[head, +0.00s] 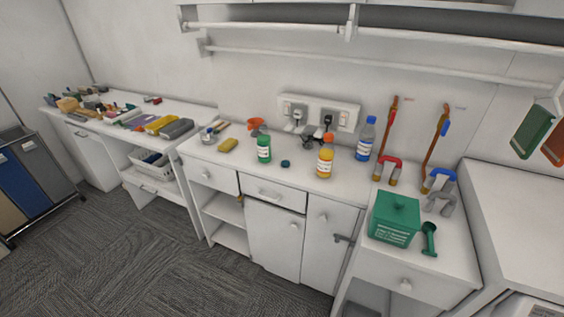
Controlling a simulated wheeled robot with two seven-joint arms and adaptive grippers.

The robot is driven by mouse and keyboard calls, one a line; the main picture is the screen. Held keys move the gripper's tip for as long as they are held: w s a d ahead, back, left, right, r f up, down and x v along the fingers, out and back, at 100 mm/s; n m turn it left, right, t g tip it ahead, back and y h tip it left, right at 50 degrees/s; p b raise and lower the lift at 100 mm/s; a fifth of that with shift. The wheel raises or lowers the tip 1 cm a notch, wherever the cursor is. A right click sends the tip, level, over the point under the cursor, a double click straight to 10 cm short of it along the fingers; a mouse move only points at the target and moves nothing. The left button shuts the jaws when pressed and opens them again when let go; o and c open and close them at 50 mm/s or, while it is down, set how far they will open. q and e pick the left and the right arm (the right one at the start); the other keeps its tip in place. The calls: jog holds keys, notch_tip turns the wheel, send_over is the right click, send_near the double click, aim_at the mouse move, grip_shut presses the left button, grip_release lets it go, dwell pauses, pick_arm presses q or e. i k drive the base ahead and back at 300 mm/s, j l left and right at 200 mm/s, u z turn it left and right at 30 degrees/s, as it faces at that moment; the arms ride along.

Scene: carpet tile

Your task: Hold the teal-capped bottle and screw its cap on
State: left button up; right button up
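A small dark teal cap (285,163) lies on the white counter, between a green bottle and a yellow bottle. The green bottle (264,150) stands upright to the cap's left, with a white label; its dark top is too small to tell clearly, and I see no teal cap on it. The yellow bottle (325,164) stands upright to the cap's right with an orange top. A blue bottle (366,139) with a blue top stands upright farther right. Neither of my grippers is in view.
The counter (301,175) has some free room near its front edge. A yellow sponge (228,146) lies left of the green bottle. A green box (394,219) and a green scoop (429,238) are at right. Wall sockets (319,113) with plugs are behind.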

aim_at(263, 139)
jog(key=i+j+z, duration=0.15)
jog(key=j+z, duration=0.25)
jog(key=i+j+z, duration=0.1)
jog(key=j+z, duration=0.3)
jog(key=j, duration=0.1)
